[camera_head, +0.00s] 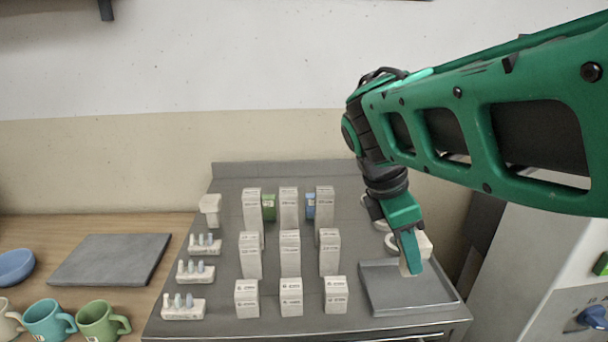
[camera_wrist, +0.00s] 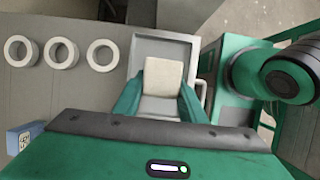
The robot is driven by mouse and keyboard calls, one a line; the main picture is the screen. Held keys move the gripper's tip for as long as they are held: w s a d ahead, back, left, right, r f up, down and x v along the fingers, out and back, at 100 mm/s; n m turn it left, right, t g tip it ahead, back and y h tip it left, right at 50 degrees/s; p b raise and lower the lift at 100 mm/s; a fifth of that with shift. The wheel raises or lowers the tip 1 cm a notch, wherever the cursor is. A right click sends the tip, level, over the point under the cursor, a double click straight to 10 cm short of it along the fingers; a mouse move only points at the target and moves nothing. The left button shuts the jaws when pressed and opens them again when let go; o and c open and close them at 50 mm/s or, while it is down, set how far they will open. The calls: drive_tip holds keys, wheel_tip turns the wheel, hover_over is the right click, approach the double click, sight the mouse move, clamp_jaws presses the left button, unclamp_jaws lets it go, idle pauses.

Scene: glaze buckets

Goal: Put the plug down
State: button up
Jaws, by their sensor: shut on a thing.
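The plug (camera_wrist: 163,75) is a pale cream block. In the head view the plug (camera_head: 425,244) shows partly behind the green finger of my gripper (camera_head: 411,260). Whether the plug touches the tray cannot be told.
White rings (camera_wrist: 62,53) lie in a row beside the tray. Several white boxes (camera_head: 290,297) stand in rows on the grey bench (camera_head: 225,285), left of the tray. Small white racks (camera_head: 184,309) stand along its left edge. Mugs (camera_head: 100,320) stand on the wooden table. The tray's front looks clear.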

sight(402, 259)
drive_tip(key=shift+w+d+f, duration=0.15)
drive_tip(key=shift+d+f, duration=0.05)
drive_tip(key=shift+f, duration=1.95)
drive_tip(key=shift+c, duration=0.5)
drive_tip(key=o, duration=1.2)
drive_tip(key=shift+a+r, duration=0.1)
drive_tip(key=v, duration=1.2)
